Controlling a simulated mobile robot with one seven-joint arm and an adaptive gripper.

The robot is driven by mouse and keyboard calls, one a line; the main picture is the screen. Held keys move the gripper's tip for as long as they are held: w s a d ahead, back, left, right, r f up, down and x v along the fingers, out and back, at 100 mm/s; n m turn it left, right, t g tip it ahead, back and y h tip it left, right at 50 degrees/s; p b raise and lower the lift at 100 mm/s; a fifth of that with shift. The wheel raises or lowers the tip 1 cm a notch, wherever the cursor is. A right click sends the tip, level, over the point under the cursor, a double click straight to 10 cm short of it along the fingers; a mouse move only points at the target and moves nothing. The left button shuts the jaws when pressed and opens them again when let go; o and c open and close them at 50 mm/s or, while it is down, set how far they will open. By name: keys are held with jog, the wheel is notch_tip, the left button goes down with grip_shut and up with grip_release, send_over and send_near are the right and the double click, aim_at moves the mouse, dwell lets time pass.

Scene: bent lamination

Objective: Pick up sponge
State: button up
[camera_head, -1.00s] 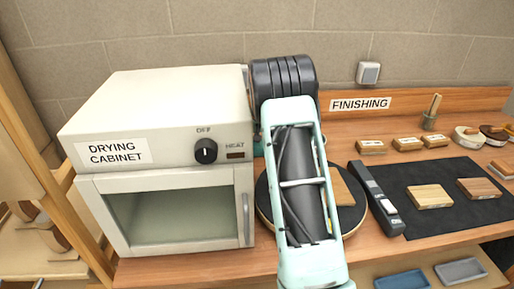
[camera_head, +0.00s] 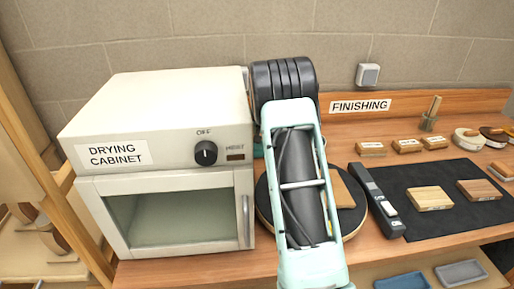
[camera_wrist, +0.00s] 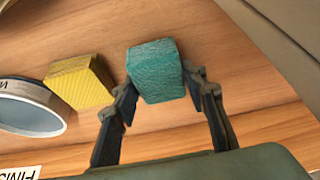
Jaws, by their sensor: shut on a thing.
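A teal sponge (camera_wrist: 155,72) with a rough, porous surface shows in the wrist view, over the wooden bench top. My gripper (camera_wrist: 161,82) is shut on it, with one dark finger at each side of the sponge. I cannot tell whether the sponge still touches the wood. In the head view my arm hides the gripper's fingers and most of the area around them.
A yellow block (camera_wrist: 79,83) lies beside the sponge, next to a round grey-rimmed dish (camera_wrist: 28,106). The drying cabinet (camera_head: 163,163) stands at left, its door closed. A turntable (camera_head: 349,213), dark long tool (camera_head: 377,201) and black mat (camera_head: 440,222) with wooden blocks are at right.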

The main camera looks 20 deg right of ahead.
notch_tip(320, 180, up, 2)
jog(key=shift+w+r, duration=0.1)
jog(key=shift+r, duration=0.05)
jog(key=s+d+r+b, duration=0.1)
jog(key=s+d+r, duration=0.1)
jog(key=s+r, duration=0.3)
jog(key=s+d+r+b, duration=0.1)
jog(key=s+d+r, duration=0.1)
jog(key=s+r, duration=0.3)
jog(key=s, duration=0.3)
jog(key=shift+s+d, duration=0.25)
jog(key=shift+r, duration=0.1)
